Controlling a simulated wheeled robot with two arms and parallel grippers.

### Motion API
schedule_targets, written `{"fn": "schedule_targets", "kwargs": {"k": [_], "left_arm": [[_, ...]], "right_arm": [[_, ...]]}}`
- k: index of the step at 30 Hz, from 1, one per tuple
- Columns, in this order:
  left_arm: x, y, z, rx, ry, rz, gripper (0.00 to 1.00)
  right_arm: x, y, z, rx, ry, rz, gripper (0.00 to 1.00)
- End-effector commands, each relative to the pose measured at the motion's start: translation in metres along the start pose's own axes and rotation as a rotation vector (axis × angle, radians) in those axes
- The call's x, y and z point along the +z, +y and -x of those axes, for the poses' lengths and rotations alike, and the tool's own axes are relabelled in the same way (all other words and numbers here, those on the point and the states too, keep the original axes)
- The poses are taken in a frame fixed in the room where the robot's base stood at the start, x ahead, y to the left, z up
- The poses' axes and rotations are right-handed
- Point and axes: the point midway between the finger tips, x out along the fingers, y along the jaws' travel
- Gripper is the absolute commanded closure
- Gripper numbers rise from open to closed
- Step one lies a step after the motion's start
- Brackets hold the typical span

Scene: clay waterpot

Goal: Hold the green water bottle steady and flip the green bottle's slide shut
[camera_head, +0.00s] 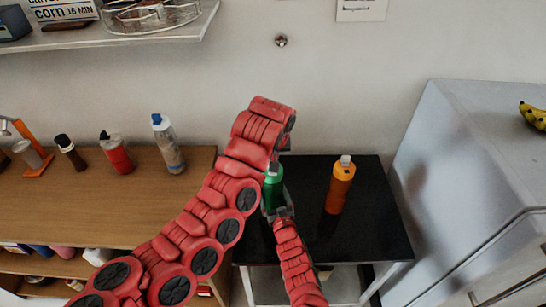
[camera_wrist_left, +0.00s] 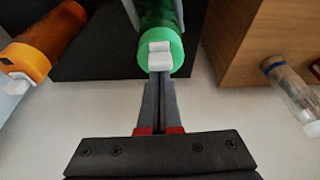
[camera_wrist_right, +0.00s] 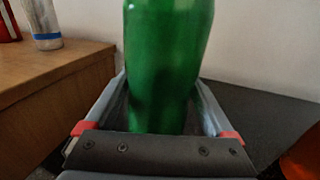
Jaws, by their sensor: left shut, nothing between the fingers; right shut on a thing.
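The green bottle (camera_head: 273,190) stands upright on the black tabletop, partly hidden by my arms in the head view. My right gripper (camera_head: 279,212) is shut around its body; the right wrist view shows the green body (camera_wrist_right: 165,60) between the fingers. My left gripper (camera_wrist_left: 160,75) is shut with nothing between its fingers. In the left wrist view its fingertips are at the white slide (camera_wrist_left: 160,55) on the bottle's green cap (camera_wrist_left: 150,38); I cannot tell whether they touch. In the head view the left fingers are mostly hidden behind the arm.
An orange bottle (camera_head: 339,187) stands to the right on the black table (camera_head: 378,228). A wooden counter (camera_head: 60,215) with several bottles is at the left. A shelf (camera_head: 150,38) hangs at upper left.

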Motion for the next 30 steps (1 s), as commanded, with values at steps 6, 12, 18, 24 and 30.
{"fn": "schedule_targets", "kwargs": {"k": [6,12,18,24,30], "left_arm": [[0.001,0.001,-0.001,-0.001,-0.003,-0.002,1.0],[-0.009,0.001,-0.004,-0.005,-0.001,-0.005,1.0],[-0.027,0.0,-0.011,-0.008,-0.002,-0.007,1.0],[-0.039,0.001,0.003,0.002,0.001,-0.001,1.0],[-0.039,0.002,0.044,0.003,0.004,-0.001,1.0]], "right_arm": [[0.0,-0.001,0.0,-0.001,0.0,-0.001,1.0],[0.0,-0.001,0.0,-0.001,0.0,-0.001,1.0],[0.0,-0.001,0.0,-0.001,0.0,-0.001,1.0],[0.0,0.0,0.0,-0.001,0.0,-0.001,1.0],[0.0,0.0,0.0,-0.001,0.0,-0.001,1.0]]}}
